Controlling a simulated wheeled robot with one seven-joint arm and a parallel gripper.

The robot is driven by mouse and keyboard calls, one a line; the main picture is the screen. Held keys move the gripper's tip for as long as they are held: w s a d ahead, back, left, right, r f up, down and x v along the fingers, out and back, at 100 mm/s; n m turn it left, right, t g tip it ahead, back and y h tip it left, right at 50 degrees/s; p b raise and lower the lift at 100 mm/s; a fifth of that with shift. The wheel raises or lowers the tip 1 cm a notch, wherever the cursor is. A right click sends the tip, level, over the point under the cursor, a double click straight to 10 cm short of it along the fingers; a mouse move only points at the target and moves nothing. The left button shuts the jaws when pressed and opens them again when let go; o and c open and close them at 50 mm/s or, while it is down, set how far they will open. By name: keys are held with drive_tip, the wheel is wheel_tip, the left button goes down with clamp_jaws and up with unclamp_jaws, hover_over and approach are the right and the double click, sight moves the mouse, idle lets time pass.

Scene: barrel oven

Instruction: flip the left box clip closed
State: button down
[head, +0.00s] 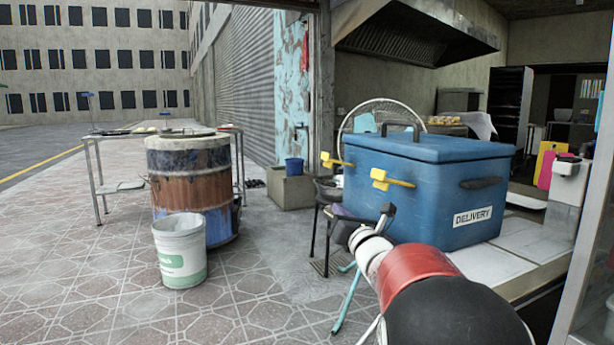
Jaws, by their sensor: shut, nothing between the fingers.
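The blue delivery box (420,205) stands on the counter at right with its lid down. The left clip (335,161) is the farther one, near the box's far corner, and juts out sideways. The other clip (392,180) is nearer and also juts out. My gripper (388,209) is at the end of my arm, just below the nearer clip and to the right of and below the left clip. It looks small and dark, with its fingers shut and empty. I cannot tell whether it touches the box.
A rusty blue barrel oven (190,180) stands at left with a white bucket (180,250) in front. A dark stool (335,225) stands beside the box. A blue cup (294,167) sits on a concrete block (291,191). The tiled floor between barrel and stool is clear.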

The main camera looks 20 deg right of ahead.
drive_tip(key=shift+w+n, duration=0.2)
drive_tip(key=shift+n, duration=0.1)
drive_tip(key=shift+r, duration=0.1)
drive_tip(key=w+d+r+p, duration=0.1)
drive_tip(key=w+r+p, duration=0.2)
drive_tip(key=w+r, duration=0.3)
drive_tip(key=x, duration=0.3)
drive_tip(key=shift+w+f+p, duration=0.3)
drive_tip(key=shift+w+p, duration=0.1)
drive_tip(key=shift+d, duration=0.1)
